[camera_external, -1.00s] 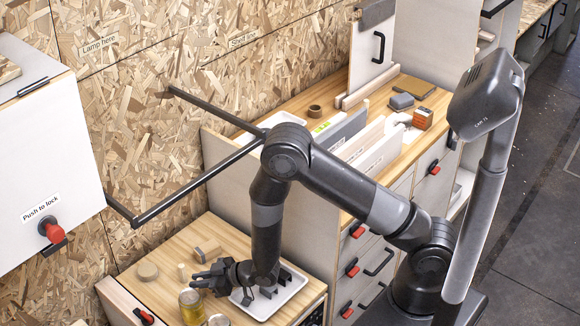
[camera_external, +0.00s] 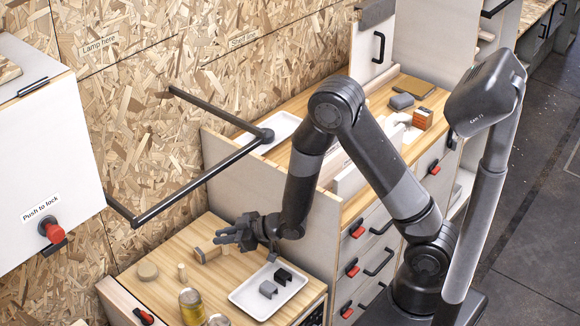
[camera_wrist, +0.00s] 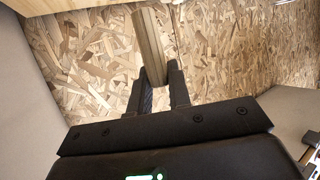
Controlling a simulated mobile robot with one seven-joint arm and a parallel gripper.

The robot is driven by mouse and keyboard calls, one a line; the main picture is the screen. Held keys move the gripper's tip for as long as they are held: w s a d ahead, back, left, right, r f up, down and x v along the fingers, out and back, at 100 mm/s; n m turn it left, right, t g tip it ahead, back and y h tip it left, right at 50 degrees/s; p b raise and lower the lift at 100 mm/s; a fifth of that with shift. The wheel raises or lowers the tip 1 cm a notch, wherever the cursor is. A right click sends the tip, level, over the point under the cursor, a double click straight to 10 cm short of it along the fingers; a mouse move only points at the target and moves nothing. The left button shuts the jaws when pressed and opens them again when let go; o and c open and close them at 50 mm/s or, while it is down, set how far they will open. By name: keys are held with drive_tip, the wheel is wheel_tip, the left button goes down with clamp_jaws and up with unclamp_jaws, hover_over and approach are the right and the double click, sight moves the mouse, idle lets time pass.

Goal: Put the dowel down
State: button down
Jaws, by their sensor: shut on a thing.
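My gripper (camera_external: 219,238) is above the low wooden counter (camera_external: 240,272), behind the white tray, with its fingers pointing left. In the wrist view my gripper (camera_wrist: 162,85) is shut on the dowel (camera_wrist: 150,46), a brown wooden piece that sticks out beyond the fingertips. In the external view the held dowel cannot be clearly told from the dark fingers and the wooden block (camera_external: 207,254) close to them. The white tray (camera_external: 242,297) holds a grey clip (camera_external: 268,289) and a black clip (camera_external: 283,276).
A small upright wooden peg (camera_external: 182,272) and a round wooden disc (camera_external: 147,271) stand on the counter's left. Jars (camera_external: 192,306) stand at its front. A black rail (camera_external: 200,178) juts out above. A partition (camera_external: 322,235) bounds the counter's right side.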

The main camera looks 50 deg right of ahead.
drive_tip(key=w+d+r+m+t+h, duration=0.1)
drive_tip(key=w+d+r+m+h, duration=0.25)
drive_tip(key=d+r, duration=0.55)
drive_tip(key=w+d+r+m+t+h, duration=0.1)
drive_tip(key=w+d+r+m+h, duration=0.3)
drive_tip(key=r, duration=0.9)
drive_tip(key=w+d+r+n, duration=0.1)
drive_tip(key=w+d+r, duration=0.15)
drive_tip(key=d, duration=0.75)
drive_tip(key=w+d+r, duration=0.1)
drive_tip(key=d+r, duration=0.2)
drive_tip(key=d, duration=0.6)
drive_tip(key=s+d, duration=0.4)
drive_tip(key=d, duration=0.7)
drive_tip(key=s+d, duration=0.5)
drive_tip(key=d, duration=0.6)
drive_tip(key=s+d+f, duration=0.3)
drive_tip(key=s+d, duration=0.6)
drive_tip(key=s, duration=0.2)
drive_tip(key=s+d+f, duration=0.3)
drive_tip(key=s+d, duration=0.6)
drive_tip(key=s, duration=0.2)
drive_tip(key=shift+w+a+f, duration=0.4)
drive_tip(key=shift+w+f, duration=1.35)
drive_tip(key=shift+w+a+f, duration=0.4)
drive_tip(key=shift+w+f, duration=1.35)
drive_tip(key=shift+w, duration=0.05)
drive_tip(key=shift+w+a+f, duration=0.4)
drive_tip(key=shift+w+f, duration=1.35)
